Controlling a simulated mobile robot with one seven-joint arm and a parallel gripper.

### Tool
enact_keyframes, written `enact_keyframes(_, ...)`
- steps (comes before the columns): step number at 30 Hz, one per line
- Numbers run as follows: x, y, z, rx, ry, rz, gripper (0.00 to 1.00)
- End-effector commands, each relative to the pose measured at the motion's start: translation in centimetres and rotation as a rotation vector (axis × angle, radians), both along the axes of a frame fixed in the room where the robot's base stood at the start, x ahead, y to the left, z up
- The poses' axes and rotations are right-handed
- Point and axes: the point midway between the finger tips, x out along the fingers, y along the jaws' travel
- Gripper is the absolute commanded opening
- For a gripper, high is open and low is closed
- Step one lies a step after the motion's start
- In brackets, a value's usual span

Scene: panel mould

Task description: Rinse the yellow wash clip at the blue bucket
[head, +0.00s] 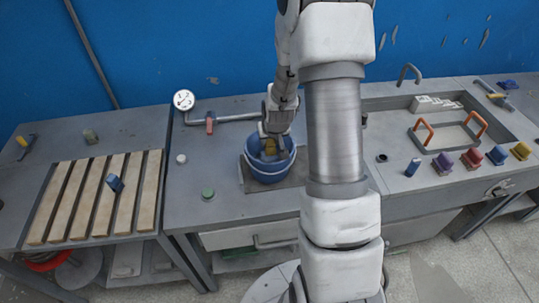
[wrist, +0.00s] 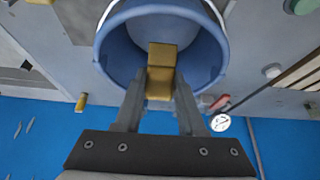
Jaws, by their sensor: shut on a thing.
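The yellow wash clip (wrist: 161,70) is between the two fingers of my gripper (wrist: 160,100) in the wrist view. My gripper is shut on it. In the head view my gripper (head: 271,137) points down into the blue bucket (head: 268,175), with the yellow clip (head: 270,146) showing at the fingertips inside the rim. The bucket also fills the top middle of the wrist view (wrist: 112,50). It stands upright on the grey bench. The bucket's bottom is partly hidden by the clip, and I cannot tell whether the clip touches any water.
A slatted wooden rack (head: 75,195) with a blue block (head: 115,183) is at the left. A gauge (head: 184,99) on a pipe stands behind the bucket. A green knob (head: 208,193) is near the front edge. Several coloured clips (head: 470,158) line the right bench before a sink tray.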

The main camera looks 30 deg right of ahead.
Motion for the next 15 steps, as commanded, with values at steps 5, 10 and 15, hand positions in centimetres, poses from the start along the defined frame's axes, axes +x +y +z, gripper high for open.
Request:
enact_keyframes(5,0.0,0.0,1.8,0.000,-0.001,0.000,0.00)
enact_keyframes(10,0.0,0.0,3.1,0.000,-0.001,0.000,0.00)
enact_keyframes(15,0.0,0.0,4.5,0.000,-0.001,0.000,0.00)
